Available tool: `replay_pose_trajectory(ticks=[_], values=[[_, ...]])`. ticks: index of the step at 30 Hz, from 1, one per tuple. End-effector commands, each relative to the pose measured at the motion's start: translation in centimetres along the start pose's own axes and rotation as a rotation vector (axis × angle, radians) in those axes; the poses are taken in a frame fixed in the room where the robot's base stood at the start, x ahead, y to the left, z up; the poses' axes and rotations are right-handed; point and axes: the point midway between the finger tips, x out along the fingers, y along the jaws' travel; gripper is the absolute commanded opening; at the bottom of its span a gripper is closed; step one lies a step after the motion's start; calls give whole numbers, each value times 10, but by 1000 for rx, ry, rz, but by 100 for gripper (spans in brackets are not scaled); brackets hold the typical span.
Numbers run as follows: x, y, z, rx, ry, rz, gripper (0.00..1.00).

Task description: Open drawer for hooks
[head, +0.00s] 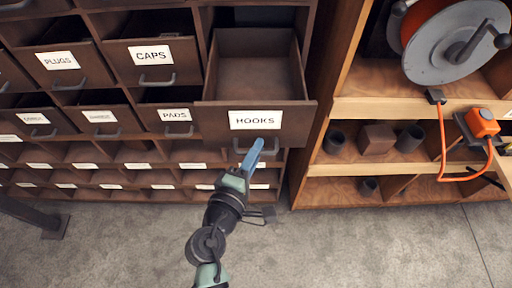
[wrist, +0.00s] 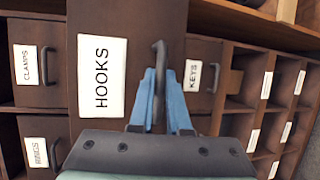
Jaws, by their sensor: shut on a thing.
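The hooks drawer (head: 210,115) is dark wood with a white HOOKS label. It is pulled well out from the cabinet, and its inside looks empty in the head view. Its front also shows in the wrist view (wrist: 141,50), turned sideways. My gripper (head: 254,150) is at the drawer front, just below the label. In the wrist view its blue fingers (wrist: 163,88) are shut on the dark drawer handle (wrist: 159,50). The fingers hide part of the handle.
The caps drawer (head: 125,66), plugs drawer (head: 42,70) and pads drawer (head: 158,122) are to the left. Open shelves on the right hold a cable reel (head: 440,50), dark cups and a wooden block (head: 376,139). The grey floor (head: 340,245) in front is clear.

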Motion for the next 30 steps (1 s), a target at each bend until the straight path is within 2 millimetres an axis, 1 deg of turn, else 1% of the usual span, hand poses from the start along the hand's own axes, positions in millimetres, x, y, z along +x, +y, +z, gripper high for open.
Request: replay_pose_trajectory(ticks=[6, 7, 8, 9, 17, 20, 23, 25, 30], values=[[0, 0, -1, 0, 2, 1, 0], [0, 0, -1, 0, 2, 1, 20], [0, 0, -1, 0, 2, 1, 26], [0, 0, -1, 0, 2, 1, 27], [0, 0, 0, 0, 1, 1, 27], [-5, -1, -1, 0, 2, 1, 27], [-17, -2, -2, -1, 4, 0, 27], [-30, -3, -1, -1, 4, -1, 27], [-69, -4, -2, -1, 6, 0, 27]])
